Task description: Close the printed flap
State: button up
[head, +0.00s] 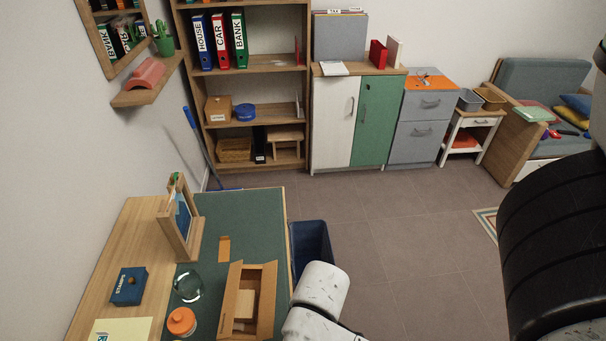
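A brown open-topped box (238,334) stands on the green mat (240,211) of the desk at the bottom of the head view. A light wooden block shows inside it. Panels stand up along its left and right sides, and I cannot make out print on either one. A small flat brown piece with a notch (224,249) lies on the mat just beyond the box; I cannot tell whether it is attached. White links of my arm show just right of the box. My gripper is not in view.
A glass bowl (188,286), an orange-lidded jar (181,322), a blue stamps box (129,286) and a wooden frame (181,220) crowd the desk left of the box. A dark blue bin (312,247) stands beside the desk. The floor (400,230) beyond is clear.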

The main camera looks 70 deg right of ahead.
aim_at(227, 316)
jog(key=l, duration=0.25)
jog(key=i+l+z, duration=0.1)
jog(key=i+l, duration=0.15)
jog(key=l, duration=0.2)
jog(key=i+l, duration=0.2)
jog(key=l, duration=0.2)
jog(key=i+l, duration=0.15)
jog(key=l, duration=0.2)
jog(key=i+l, duration=0.2)
jog(key=l, duration=0.15)
